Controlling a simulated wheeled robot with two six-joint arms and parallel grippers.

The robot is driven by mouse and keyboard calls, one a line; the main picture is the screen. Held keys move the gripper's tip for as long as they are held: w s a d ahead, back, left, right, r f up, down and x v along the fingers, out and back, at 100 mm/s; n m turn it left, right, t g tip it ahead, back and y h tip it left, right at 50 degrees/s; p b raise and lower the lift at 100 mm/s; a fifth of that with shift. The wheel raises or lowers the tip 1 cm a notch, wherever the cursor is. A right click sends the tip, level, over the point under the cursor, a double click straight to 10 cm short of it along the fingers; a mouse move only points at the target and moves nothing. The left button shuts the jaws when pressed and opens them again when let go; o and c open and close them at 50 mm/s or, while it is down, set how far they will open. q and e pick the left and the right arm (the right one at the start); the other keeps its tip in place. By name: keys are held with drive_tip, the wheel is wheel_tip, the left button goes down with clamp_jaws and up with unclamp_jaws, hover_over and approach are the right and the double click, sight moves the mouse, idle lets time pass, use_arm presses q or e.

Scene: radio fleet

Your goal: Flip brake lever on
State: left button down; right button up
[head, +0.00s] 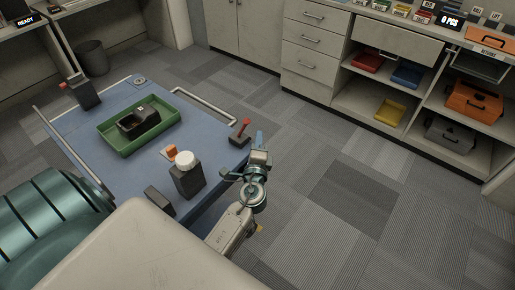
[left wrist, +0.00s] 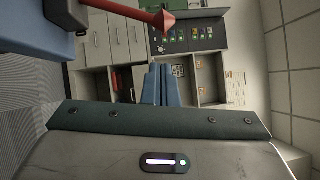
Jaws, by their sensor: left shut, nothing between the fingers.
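The brake lever (head: 240,131) is a red rod with a red knob, on a dark base at the right corner of the blue cart top (head: 205,120). In the left wrist view the red lever (left wrist: 122,12) shows at the top, its pointed knob above the fingers and to the left of the ceiling side. My left gripper (head: 259,138) is just right of the lever, by the cart's edge, and appears apart from it. Its blue fingers (left wrist: 161,84) are shut together with nothing between them. My right gripper is in neither view.
A green tray (head: 108,139) holding a dark device lies on the cart. A dark box with a white knob (head: 187,181) and an orange piece (head: 171,152) are nearer. A black box (head: 84,95) stands at the cart's far left. Carpet right of the cart is clear up to the cabinets.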

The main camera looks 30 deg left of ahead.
use_arm(q)
drive_tip(key=a, duration=0.1)
drive_tip(key=a+p, duration=0.1)
drive_tip(key=a, duration=0.1)
drive_tip(key=shift+w+a+r, duration=0.2)
drive_tip(key=shift+w+r, duration=0.1)
wheel_tip(320, 180, up, 3)
drive_tip(key=n+g+p, duration=0.1)
drive_tip(key=n+p, duration=0.1)
drive_tip(key=p, duration=0.1)
hover_over(243, 128)
drive_tip(key=s+a, duration=0.2)
drive_tip(key=shift+h, duration=0.4)
idle(0.4)
drive_tip(key=shift+p, duration=0.3)
